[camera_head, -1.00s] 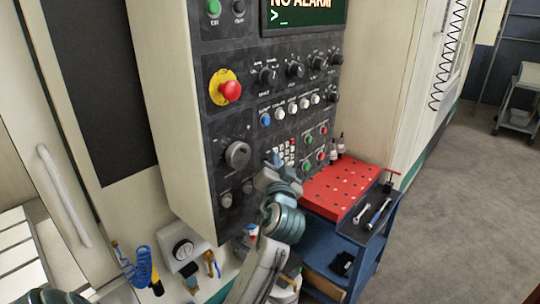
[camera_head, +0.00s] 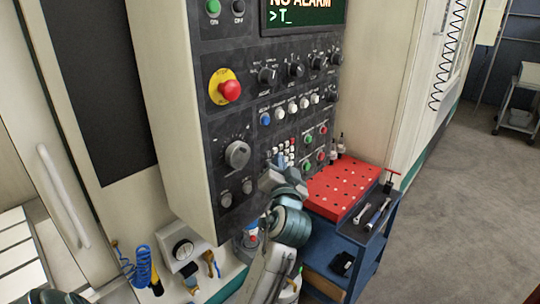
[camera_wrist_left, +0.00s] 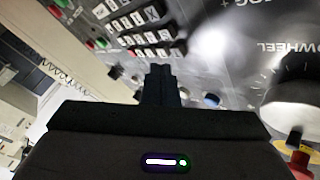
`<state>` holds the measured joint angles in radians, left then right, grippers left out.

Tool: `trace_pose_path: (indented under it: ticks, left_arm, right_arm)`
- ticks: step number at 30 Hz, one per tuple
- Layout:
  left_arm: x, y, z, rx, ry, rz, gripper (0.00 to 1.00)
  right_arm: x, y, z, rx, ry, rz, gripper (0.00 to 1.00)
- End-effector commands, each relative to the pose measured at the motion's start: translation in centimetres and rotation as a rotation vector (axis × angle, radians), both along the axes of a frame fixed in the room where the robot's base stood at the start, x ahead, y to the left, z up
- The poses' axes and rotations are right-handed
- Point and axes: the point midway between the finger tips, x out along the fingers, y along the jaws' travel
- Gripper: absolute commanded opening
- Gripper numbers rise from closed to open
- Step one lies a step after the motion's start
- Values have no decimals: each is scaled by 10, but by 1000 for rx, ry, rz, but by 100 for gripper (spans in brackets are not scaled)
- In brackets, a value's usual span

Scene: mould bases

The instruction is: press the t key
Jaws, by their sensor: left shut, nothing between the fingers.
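The control panel's small keypad (camera_head: 292,146) has white keys, partly hidden by my left gripper (camera_head: 279,160). The screen (camera_head: 303,17) above reads "NO ALARM" and ">T_".
A red emergency stop (camera_head: 230,90) on a yellow ring, a large dial (camera_head: 238,154) and a row of buttons (camera_head: 292,107) surround the keypad. A blue cart with a red perforated top (camera_head: 345,188) stands to the right. Grey floor (camera_head: 450,215) is clear beyond it.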

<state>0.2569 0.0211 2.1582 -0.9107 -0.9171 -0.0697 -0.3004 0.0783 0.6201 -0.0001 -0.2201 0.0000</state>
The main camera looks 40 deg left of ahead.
Motion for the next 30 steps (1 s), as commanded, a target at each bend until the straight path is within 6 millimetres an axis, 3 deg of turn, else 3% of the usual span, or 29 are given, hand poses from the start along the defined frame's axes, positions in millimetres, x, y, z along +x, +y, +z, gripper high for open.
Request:
trace_pose_path:
  ticks: [7, 21, 30]
  left_arm:
    - [0, -4, -1, -3, -1, -1, 0]
    - [-4, -47, -1, -3, -1, -2, 0]
    - [-5, -50, 0, 0, 0, 0, 0]
  right_arm:
    - [0, 0, -1, 0, 0, 0, 36]
    - [0, 0, -8, 0, 0, 0, 36]
    - [0, -1, -8, -1, 0, 0, 36]
